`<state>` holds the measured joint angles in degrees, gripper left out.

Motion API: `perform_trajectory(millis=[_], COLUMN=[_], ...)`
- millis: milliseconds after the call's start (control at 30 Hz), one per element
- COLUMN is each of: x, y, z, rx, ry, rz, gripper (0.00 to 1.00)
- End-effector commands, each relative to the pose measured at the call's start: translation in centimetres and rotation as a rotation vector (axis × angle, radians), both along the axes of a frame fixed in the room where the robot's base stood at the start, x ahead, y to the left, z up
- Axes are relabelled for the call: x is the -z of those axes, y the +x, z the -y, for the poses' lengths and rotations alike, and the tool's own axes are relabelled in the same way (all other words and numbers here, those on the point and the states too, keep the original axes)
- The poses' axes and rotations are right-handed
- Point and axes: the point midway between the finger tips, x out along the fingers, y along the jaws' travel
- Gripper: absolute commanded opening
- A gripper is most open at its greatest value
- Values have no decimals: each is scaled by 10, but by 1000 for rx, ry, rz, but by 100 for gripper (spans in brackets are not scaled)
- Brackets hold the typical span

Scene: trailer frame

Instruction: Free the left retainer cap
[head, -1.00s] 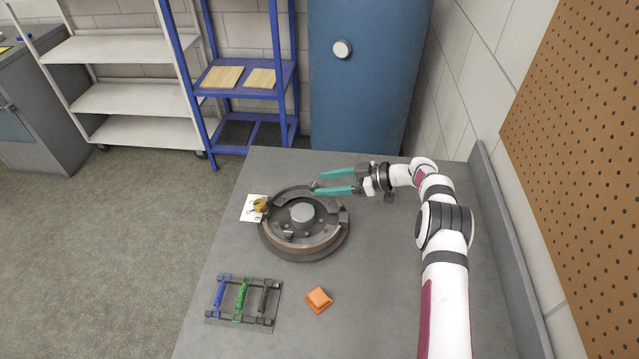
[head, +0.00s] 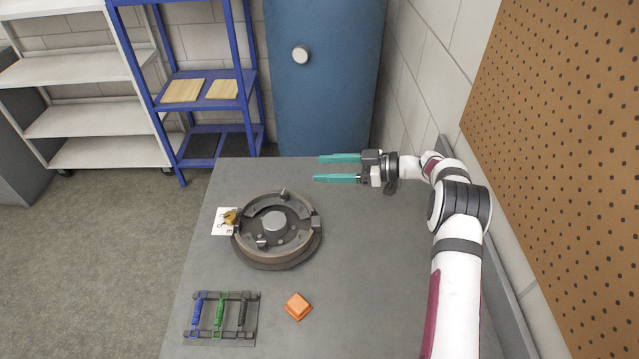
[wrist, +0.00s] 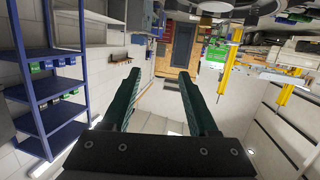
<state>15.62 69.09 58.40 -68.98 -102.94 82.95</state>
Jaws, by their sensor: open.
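A round brake assembly (head: 277,262) with a dark rim, curved shoes and a pale central hub (head: 273,222) sits on the grey bench. Small metal fittings (head: 262,243) show on its face. They are too small to tell which is the left retainer cap. My gripper (head: 318,168) has teal fingers, spread apart and empty. It is beyond the brake's upper right side, near the bench's far edge, and touches nothing. In the wrist view the open fingers (wrist: 160,73) point out into the room, and the brake is not seen there.
A gold part (head: 230,217) lies on a white card at the brake's left. A rack with blue, green and black springs (head: 219,315) and an orange block (head: 298,306) are at the front. The bench right of the brake is clear. A pegboard (head: 580,150) stands right.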

Motion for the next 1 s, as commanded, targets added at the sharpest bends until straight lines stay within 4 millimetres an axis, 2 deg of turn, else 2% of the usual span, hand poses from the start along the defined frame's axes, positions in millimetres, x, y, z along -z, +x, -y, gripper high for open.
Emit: perform_trajectory(millis=[33,100,200,300,400,500,533,667,1000], x=[-16,-32,-28,-5,16,28,30,39,77], y=[-2,-4,-23,-61,-99,-120,-122,-108,-28], z=[-25,-50,-63,-58,-46,-38,-37,-45,-90], rx=[67,225,475,677,795,845,850,853,852], ry=[83,171,173,69,-52,-123,-133,-140,-138], rz=[14,27,-2,-60,-111,-137,-140,-141,-141], gripper=[60,60,60,60,60,60,60,60,60])
